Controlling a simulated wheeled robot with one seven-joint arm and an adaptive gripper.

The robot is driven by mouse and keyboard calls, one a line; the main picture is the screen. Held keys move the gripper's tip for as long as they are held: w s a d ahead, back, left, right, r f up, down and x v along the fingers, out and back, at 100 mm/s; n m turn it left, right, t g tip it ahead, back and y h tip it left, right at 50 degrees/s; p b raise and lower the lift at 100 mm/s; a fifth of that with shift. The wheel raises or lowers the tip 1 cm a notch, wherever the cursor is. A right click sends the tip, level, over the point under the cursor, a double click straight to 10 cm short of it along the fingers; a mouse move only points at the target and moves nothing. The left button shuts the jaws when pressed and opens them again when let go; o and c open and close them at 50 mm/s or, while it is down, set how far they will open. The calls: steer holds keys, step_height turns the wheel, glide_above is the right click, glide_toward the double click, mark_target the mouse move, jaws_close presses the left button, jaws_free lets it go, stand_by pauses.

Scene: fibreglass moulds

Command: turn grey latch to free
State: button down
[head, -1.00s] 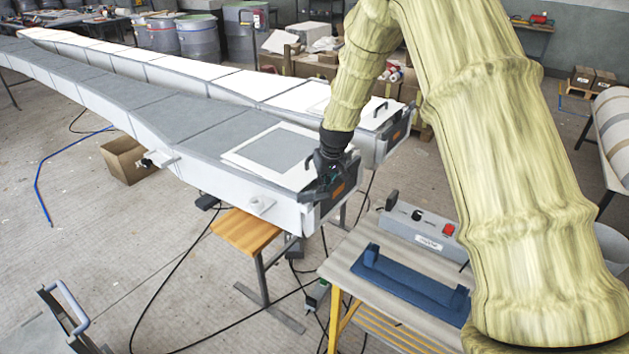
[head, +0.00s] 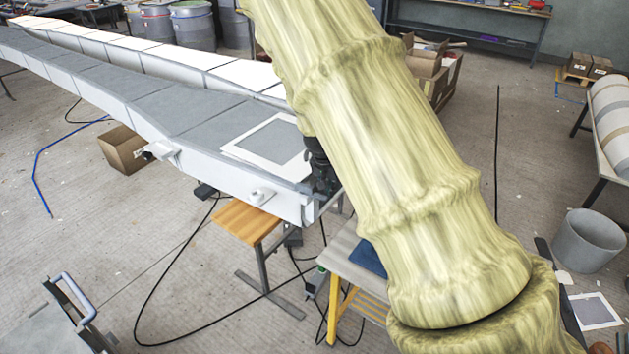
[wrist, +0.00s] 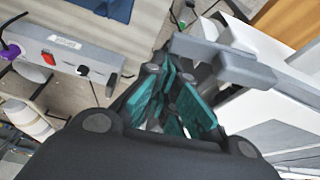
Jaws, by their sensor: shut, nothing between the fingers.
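The grey latch (wrist: 225,60) shows in the wrist view as a blocky grey bar just beyond my fingertips, at the end of the mould (head: 285,203). My gripper (wrist: 178,88) has dark fingers with teal pads; they are shut with nothing between them. The fingertips are close beside the latch; I cannot tell whether they touch it. In the head view my gripper (head: 323,180) is a dark shape at the mould's near end, partly covered by my arm.
A wooden-topped stand (head: 240,222) is under the mould. A control box with a red switch (wrist: 60,55) and blue cloth-like piece (wrist: 105,8) lie on the side table (head: 345,250). Cables run over the floor. A grey bin (head: 583,245) stands at right.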

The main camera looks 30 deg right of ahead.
steer(key=shift+s+a, duration=0.2)
steer(key=shift+s, duration=0.15)
steer(key=shift+a, duration=0.2)
steer(key=shift+s+d, duration=0.1)
steer(key=shift+s, duration=0.05)
stand_by(0.4)
steer(key=shift+s+d+p, duration=0.3)
steer(key=shift+s, duration=0.3)
steer(key=shift+r, duration=0.1)
steer(key=p+v, duration=0.7)
steer(key=v, duration=0.3)
steer(key=shift+w, duration=0.15)
steer(key=shift+a, duration=0.15)
